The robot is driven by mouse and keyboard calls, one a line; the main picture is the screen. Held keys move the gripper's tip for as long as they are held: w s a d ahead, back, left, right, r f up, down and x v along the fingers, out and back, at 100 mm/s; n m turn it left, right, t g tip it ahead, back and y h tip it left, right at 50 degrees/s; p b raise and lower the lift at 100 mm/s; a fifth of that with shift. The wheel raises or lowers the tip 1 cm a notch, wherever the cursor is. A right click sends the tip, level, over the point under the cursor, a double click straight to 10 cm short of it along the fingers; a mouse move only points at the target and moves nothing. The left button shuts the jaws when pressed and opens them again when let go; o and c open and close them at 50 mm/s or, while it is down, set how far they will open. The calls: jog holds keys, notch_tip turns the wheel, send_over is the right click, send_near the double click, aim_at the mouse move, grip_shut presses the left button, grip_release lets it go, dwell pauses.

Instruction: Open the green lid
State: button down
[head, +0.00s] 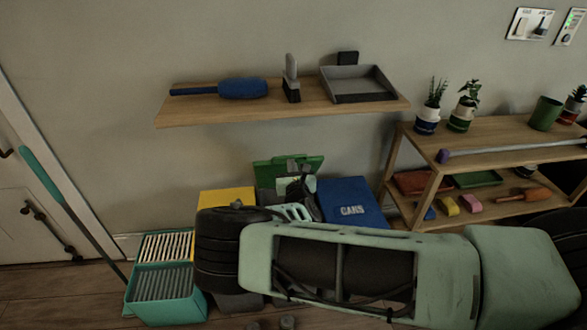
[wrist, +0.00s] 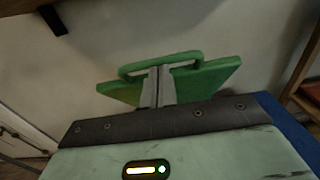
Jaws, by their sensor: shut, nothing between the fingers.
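The green lid (head: 287,168) stands raised, its face tilted up near the wall, between a yellow lid (head: 226,198) and a blue lid (head: 352,203) marked CANS. In the wrist view the green lid (wrist: 215,80) spreads on both sides of my fingers, with a bar-like handle (wrist: 180,60) along its upper middle. My gripper (wrist: 160,72) is shut and empty, its fingertips in front of the lid by the handle. I cannot tell whether they touch it. In the head view my arm hides the bin below the lid and most of the gripper.
A wooden wall shelf (head: 290,113) with a brush and dustpan hangs above the lids. A shelf unit (head: 490,140) with plants stands to the right. A teal crate (head: 166,305) and a leaning pole (head: 75,215) are at the left.

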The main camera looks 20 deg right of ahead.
jog(key=shift+g, duration=0.6)
jog(key=w+r+p, duration=0.1)
jog(key=w, duration=0.1)
jog(key=w+d+r+p, duration=0.1)
jog(key=w+r+p, duration=0.2)
jog(key=w+p, duration=0.1)
jog(key=shift+w+d+r, duration=0.15)
jog(key=shift+w+r, duration=0.1)
jog(key=shift+r, duration=0.05)
jog(key=shift+w+d+r+p, duration=0.1)
jog(key=shift+w+r+p, duration=0.1)
jog(key=shift+w, duration=0.25)
jog(key=shift+w+d+r+p, duration=0.1)
jog(key=shift+w+p, duration=0.1)
jog(key=shift+w, duration=0.25)
jog(key=shift+f, duration=0.1)
